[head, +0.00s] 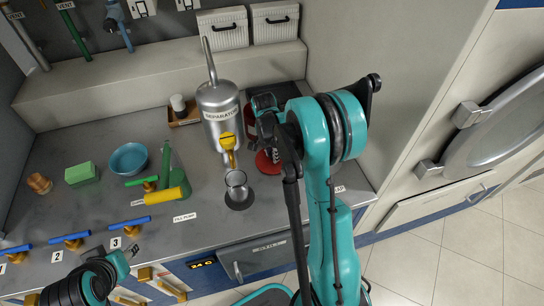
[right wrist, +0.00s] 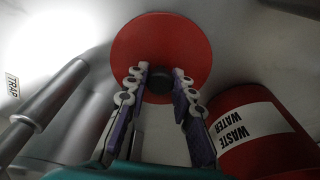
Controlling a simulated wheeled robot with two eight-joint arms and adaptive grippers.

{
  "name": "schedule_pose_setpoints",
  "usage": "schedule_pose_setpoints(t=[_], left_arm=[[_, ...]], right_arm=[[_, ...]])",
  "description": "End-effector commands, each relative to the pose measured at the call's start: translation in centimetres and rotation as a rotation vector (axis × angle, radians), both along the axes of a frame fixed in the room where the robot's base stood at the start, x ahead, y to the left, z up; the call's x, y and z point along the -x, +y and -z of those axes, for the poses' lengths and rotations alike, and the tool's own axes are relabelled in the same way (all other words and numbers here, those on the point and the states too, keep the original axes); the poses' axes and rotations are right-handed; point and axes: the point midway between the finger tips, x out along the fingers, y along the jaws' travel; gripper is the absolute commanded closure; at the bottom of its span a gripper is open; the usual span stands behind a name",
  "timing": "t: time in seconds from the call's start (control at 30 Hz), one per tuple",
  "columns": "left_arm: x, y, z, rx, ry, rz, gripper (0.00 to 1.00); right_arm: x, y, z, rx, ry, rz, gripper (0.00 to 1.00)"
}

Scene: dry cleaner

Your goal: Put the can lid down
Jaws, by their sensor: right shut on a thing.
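The can lid (right wrist: 160,35) is a red disc with a dark knob in the middle. In the right wrist view my right gripper (right wrist: 161,80) has its two fingers on either side of the knob, shut on it. In the head view part of the lid (head: 267,163) shows low by the counter, left of my right arm; I cannot tell whether it touches the counter. The red can labelled WASTE WATER (right wrist: 282,143) stands beside the gripper in the right wrist view. My left gripper (head: 120,263) is at the lower left of the head view, its fingers unclear.
A silver separator tank (head: 217,100) with a yellow valve stands left of the lid. A small metal cup (head: 237,187) is in front of it.

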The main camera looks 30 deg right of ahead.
Motion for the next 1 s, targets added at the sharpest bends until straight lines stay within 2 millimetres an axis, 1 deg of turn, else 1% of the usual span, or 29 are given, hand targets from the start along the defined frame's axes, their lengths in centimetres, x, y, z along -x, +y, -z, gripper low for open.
schedule_pose_setpoints(t=[0.03, 0.23, 0.37, 0.4, 0.43, 0.47, 0.7, 0.8, 0.87, 0.97, 1.0], left_arm=[[0.0, 0.0, 0.2, 0.000, 0.000, 0.000, 0.60], [0.0, 0.0, 0.0, 0.000, 0.000, 0.000, 0.60], [0.0, 0.0, 0.4, 0.000, 0.000, 0.000, 0.60], [0.0, 0.0, 0.3, 0.000, 0.000, 0.000, 0.60], [0.0, 0.0, 0.3, 0.000, 0.000, 0.000, 0.60], [0.0, 0.0, 0.3, 0.000, 0.000, 0.000, 0.60], [0.0, 0.0, 0.3, 0.000, 0.000, 0.000, 0.60], [0.0, 0.0, 0.0, 0.000, 0.000, 0.000, 0.60], [0.0, 0.0, -0.3, 0.000, 0.000, 0.000, 0.60], [0.0, 0.0, -1.0, 0.000, 0.000, 0.000, 0.60], [0.0, 0.0, -1.4, 0.000, 0.000, 0.000, 0.60]], right_arm=[[0.0, 0.0, 0.3, 0.000, 0.000, 0.000, 1.00], [0.0, 0.0, 0.1, 0.000, 0.000, 0.000, 1.00], [0.0, 0.0, 0.6, 0.000, 0.000, 0.000, 1.00], [0.0, 0.0, 0.5, 0.000, 0.000, 0.000, 0.66], [0.0, 0.0, 0.4, 0.000, 0.000, 0.000, 0.58], [0.0, 0.0, 0.4, 0.000, 0.000, 0.000, 0.56], [0.0, 0.0, 0.4, 0.000, 0.000, 0.000, 0.56], [0.0, 0.0, 0.1, 0.000, 0.000, 0.000, 0.56], [0.0, 0.1, -0.5, 0.000, 0.000, 0.000, 0.56], [0.1, 0.3, -2.2, 0.000, 0.000, -0.001, 0.56], [0.1, 0.4, -3.1, 0.000, 0.000, -0.001, 0.56]])
